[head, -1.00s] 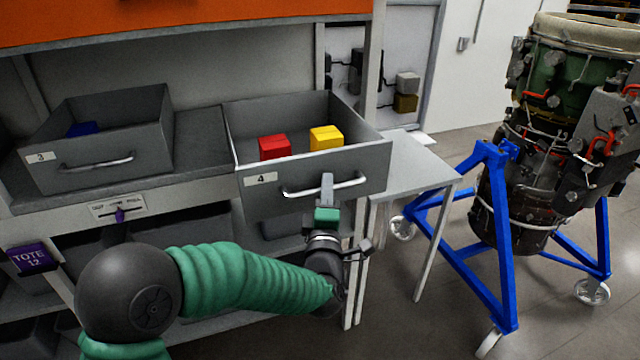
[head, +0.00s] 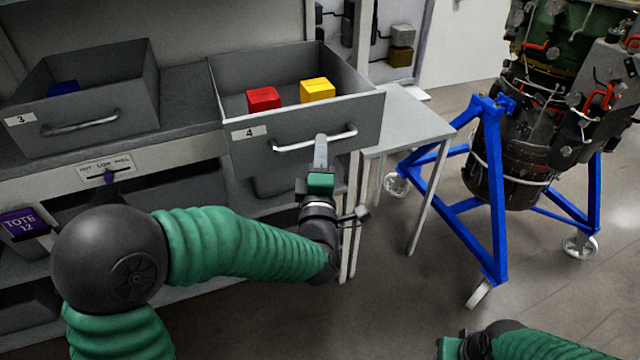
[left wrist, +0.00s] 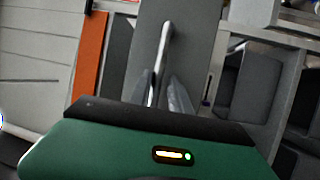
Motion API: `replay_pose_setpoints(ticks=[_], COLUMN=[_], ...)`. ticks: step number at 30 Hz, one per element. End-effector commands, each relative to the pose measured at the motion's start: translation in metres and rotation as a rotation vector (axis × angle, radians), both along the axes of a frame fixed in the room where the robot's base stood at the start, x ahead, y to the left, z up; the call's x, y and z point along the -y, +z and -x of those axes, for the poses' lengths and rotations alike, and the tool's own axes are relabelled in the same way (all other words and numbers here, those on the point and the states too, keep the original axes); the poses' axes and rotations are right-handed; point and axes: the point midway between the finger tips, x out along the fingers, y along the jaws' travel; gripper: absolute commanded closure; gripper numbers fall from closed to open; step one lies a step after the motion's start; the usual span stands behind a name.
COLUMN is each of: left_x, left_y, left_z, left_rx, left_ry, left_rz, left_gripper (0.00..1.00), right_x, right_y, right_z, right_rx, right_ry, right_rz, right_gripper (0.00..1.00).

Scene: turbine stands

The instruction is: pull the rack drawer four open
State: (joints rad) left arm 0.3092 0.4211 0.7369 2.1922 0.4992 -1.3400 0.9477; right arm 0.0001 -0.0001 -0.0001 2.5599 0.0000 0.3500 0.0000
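Rack drawer four (head: 290,158), a grey bin labelled 4, is pulled out from its shelf. A red block (head: 263,99) and a yellow block (head: 317,90) are inside. Its bar handle (head: 342,135) is on the front; the handle also shows in the left wrist view (left wrist: 166,38). My left gripper (head: 320,150) is at the handle's middle, its tips just overlapping the bar in the head view. In the left wrist view its fingers (left wrist: 164,95) look apart, with the bar running toward the gap; contact is unclear. Part of my right gripper (head: 452,347) shows at the bottom edge, fingers unclear.
Drawer three (head: 85,125), holding a blue block (head: 63,88), sits on the left. A side table (head: 405,125) stands right of drawer four. A blue wheeled stand (head: 478,200) with an engine is farther right. A purple tote label (head: 22,224) is at lower left. Floor between is clear.

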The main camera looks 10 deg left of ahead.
Motion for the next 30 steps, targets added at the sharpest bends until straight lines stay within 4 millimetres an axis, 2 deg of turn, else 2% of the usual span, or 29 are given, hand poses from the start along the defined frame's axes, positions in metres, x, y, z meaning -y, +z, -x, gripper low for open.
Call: replay_pose_setpoints(ticks=[3, 12, 15, 19, 30], left_x=[0.008, 0.024, 0.027, 0.028, 0.028], left_y=[-0.010, -0.027, -0.030, -0.029, -0.028], left_z=[0.033, 0.113, 0.125, 0.132, 0.133], left_rx=[0.002, 0.001, 0.000, -0.002, -0.005], left_ry=[-0.004, -0.006, -0.004, -0.003, -0.003], left_rz=[-0.005, -0.003, -0.003, 0.000, 0.001], left_gripper=[0.77, 0.77, 0.77, 0.77, 0.77], right_x=[0.000, 0.000, 0.000, 0.000, 0.000], right_y=[-0.014, -0.034, -0.045, -0.048, -0.047], right_z=[0.000, 0.000, 0.000, 0.000, 0.000], right_rx=[0.000, 0.000, 0.000, 0.000, 0.000], right_ry=[0.000, 0.000, 0.000, 0.000, 0.000], right_rz=[0.000, 0.000, 0.000, 0.000, 0.000], right_gripper=[0.64, 0.64, 0.64, 0.64, 0.64])
